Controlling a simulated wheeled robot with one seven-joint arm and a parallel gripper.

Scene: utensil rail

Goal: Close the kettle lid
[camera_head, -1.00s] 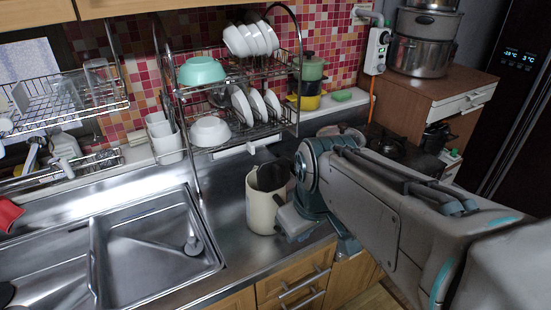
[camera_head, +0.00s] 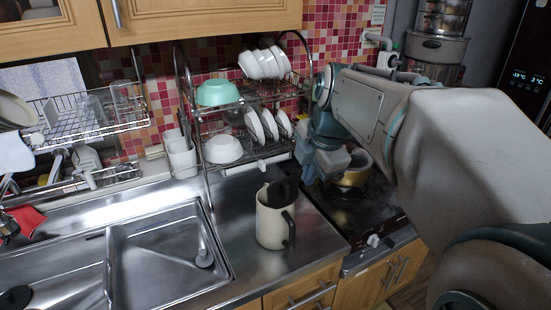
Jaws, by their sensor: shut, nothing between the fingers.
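The cream kettle (camera_head: 270,226) stands upright on the steel counter, right of the sink. Its dark handle (camera_head: 290,228) faces right. The dark lid (camera_head: 284,190) shows at the kettle's top and appears raised and tilted above the rim; its exact angle is hard to tell. My gripper (camera_head: 327,163) is up and to the right of the kettle, apart from it, near the stove. Its fingers are small in the picture and partly merge with the wrist; it holds nothing and is shut.
A dish rack (camera_head: 243,150) with bowls and plates stands behind the kettle. The sink (camera_head: 150,255) is to the left. A brass-coloured pot (camera_head: 354,173) sits on the stove behind my gripper. The counter in front of the kettle is clear.

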